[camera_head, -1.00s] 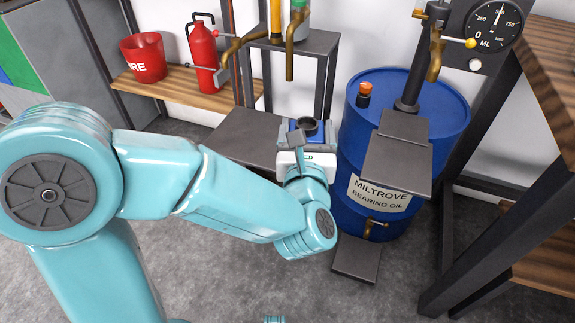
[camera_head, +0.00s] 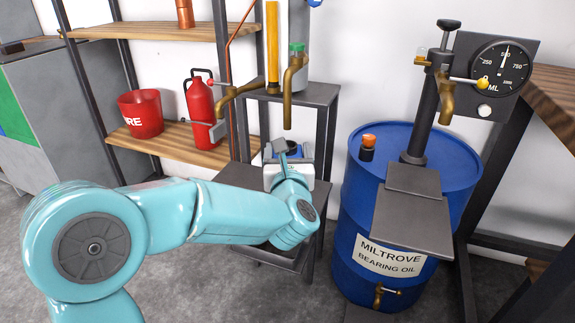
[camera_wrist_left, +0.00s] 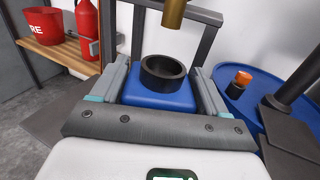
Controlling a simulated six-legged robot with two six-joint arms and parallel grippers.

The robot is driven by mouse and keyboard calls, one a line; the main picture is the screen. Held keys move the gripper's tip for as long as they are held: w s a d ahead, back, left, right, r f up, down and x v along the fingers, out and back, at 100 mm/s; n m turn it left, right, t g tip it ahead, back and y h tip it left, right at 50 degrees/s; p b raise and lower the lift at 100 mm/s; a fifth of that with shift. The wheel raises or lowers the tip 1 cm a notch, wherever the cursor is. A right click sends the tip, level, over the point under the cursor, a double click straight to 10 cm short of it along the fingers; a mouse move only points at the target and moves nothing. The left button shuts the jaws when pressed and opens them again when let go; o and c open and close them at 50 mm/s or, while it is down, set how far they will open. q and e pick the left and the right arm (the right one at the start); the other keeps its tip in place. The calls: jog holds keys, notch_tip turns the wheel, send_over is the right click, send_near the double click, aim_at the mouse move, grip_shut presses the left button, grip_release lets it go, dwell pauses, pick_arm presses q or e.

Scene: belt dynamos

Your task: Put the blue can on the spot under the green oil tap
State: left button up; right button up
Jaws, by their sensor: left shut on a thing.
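The blue can (camera_head: 270,153), with a wide dark neck, is mostly hidden behind my left gripper in the head view. My left gripper (camera_wrist_left: 157,88) is shut on it, one finger on each side, and the can looks upright in the left wrist view (camera_wrist_left: 155,102). The green oil tap (camera_head: 296,68) is a brass spout with a green cap. Its spout end appears just above the can's neck in the head view; a brass spout (camera_wrist_left: 173,12) shows beyond and above the neck in the wrist view. The spot under the tap is hidden. My right gripper is not in view.
A dark low platform (camera_head: 235,178) lies beneath the taps. A red-handled tap (camera_head: 222,100) is left of the green one. The blue oil drum (camera_head: 360,215) with a grey plate stands right. A yellow-knobbed tap (camera_head: 446,90), red bucket (camera_head: 140,114) and red extinguisher (camera_head: 201,112) are nearby.

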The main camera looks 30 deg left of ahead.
pick_arm(q)
jog(key=shift+w+a, duration=0.45)
jog(key=shift+w, duration=0.1)
jog(key=f+b, duration=0.2)
jog(key=f, duration=0.1)
jog(key=shift+w+a+f, duration=0.1)
jog(key=shift+w+f, duration=0.1)
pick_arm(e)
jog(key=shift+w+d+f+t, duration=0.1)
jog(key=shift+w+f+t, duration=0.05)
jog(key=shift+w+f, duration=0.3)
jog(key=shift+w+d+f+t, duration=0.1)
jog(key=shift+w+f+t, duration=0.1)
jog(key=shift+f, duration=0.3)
pick_arm(q)
jog(key=shift+f, duration=0.1)
jog(key=o, duration=1.8)
jog(key=p+v, duration=0.2)
jog(key=v, duration=1)
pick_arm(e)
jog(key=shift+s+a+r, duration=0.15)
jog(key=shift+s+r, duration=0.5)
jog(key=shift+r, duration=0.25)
